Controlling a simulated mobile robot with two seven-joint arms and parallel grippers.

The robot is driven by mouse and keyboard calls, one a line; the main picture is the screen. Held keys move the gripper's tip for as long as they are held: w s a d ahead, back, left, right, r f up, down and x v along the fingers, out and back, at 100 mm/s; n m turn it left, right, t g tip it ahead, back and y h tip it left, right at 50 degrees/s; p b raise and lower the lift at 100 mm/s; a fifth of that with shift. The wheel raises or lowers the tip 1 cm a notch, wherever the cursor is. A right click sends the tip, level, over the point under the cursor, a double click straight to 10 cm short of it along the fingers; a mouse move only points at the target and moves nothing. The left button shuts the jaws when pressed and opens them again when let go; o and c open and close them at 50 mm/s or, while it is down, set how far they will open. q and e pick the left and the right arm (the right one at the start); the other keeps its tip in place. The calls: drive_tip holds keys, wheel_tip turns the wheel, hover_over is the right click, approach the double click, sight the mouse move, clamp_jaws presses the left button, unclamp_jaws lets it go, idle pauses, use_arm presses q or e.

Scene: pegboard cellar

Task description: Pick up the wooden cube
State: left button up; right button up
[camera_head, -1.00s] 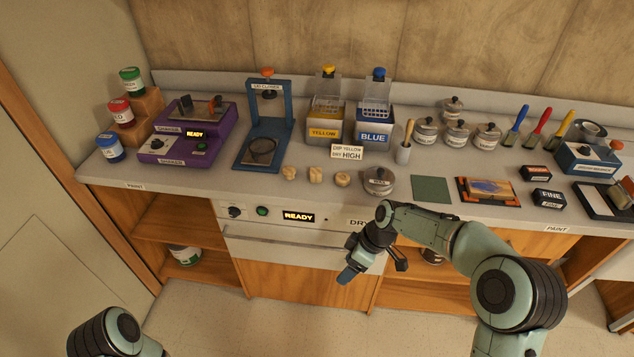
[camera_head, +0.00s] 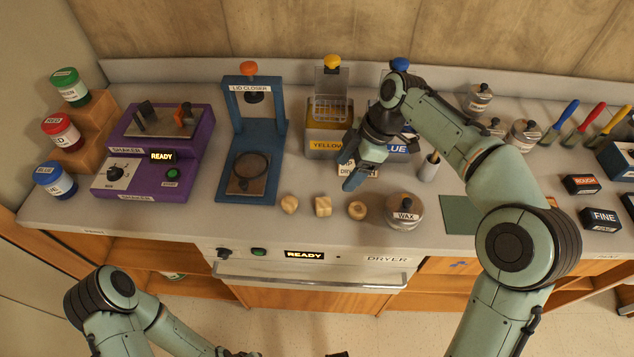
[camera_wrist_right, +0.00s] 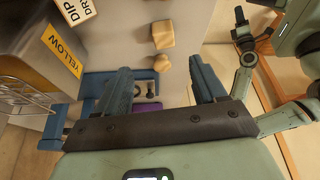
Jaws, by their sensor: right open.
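The wooden cube (camera_head: 323,206) lies near the counter's front edge, between a rounded wooden piece (camera_head: 289,204) and a round, flatter wooden piece (camera_head: 356,210). My right gripper (camera_head: 361,178) is above the counter in front of the yellow and blue tanks, behind and to the right of the cube. It is open and empty. In the right wrist view the cube (camera_wrist_right: 163,36) shows beyond the fingertips, with the rounded piece (camera_wrist_right: 161,63) between their lines. My left gripper (camera_wrist_right: 243,25) shows small at the right wrist view's top; its jaw state is unclear.
The wax tin (camera_head: 404,212) stands right of the wooden pieces. The blue lid closer (camera_head: 250,150) and purple shaker (camera_head: 155,160) stand left. The yellow tank (camera_head: 328,135) and a sign (camera_head: 358,168) are close to my right gripper. The dryer front (camera_head: 310,272) is below the counter edge.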

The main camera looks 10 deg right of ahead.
sight(324, 202)
drive_tip(key=x, duration=0.5)
drive_tip(key=b+x, duration=0.1)
drive_tip(key=x, duration=0.1)
drive_tip(key=shift+s+a+f, duration=0.2)
drive_tip(key=shift+s+f, duration=0.05)
drive_tip(key=x, duration=0.5)
drive_tip(key=shift+a+f, duration=0.25)
drive_tip(key=shift+a, duration=0.05)
drive_tip(key=c, duration=1)
